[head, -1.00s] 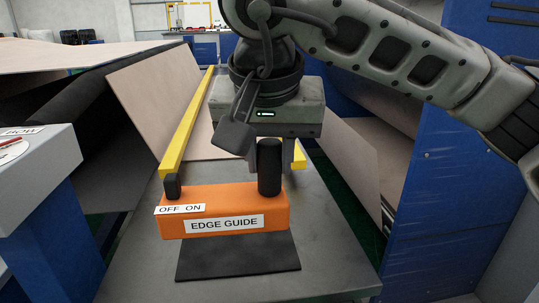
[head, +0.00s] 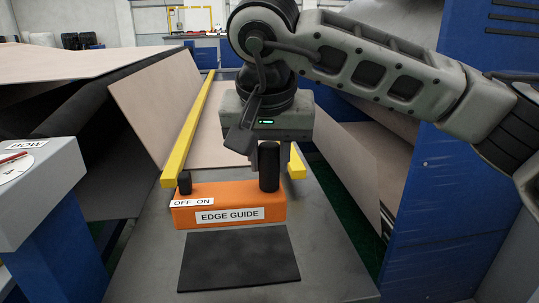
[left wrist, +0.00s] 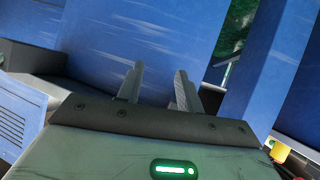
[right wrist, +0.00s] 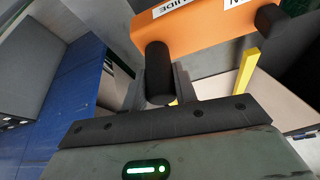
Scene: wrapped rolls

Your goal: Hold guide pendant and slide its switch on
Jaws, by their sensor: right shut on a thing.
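The orange guide pendant (head: 225,207), labelled EDGE GUIDE, hangs just beyond the black mat (head: 239,262) in the head view. Its height above the table is hard to judge. A black post (head: 269,167) rises from its right end. My right gripper (head: 268,160) is shut on this post; the right wrist view shows the post (right wrist: 158,72) between the fingers. The small black switch (head: 185,183) stands at the pendant's left end, by the OFF side of the OFF ON label (head: 192,203). My left gripper (left wrist: 157,85) is open and empty, seen only in the left wrist view.
A grey metal table (head: 330,255) lies under the pendant. A yellow bar (head: 190,135) runs along its left, beside leaning tan boards. A grey-topped blue stand (head: 40,190) is at left. A blue cabinet (head: 445,200) stands at right. Blue panels (left wrist: 130,40) face the left gripper.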

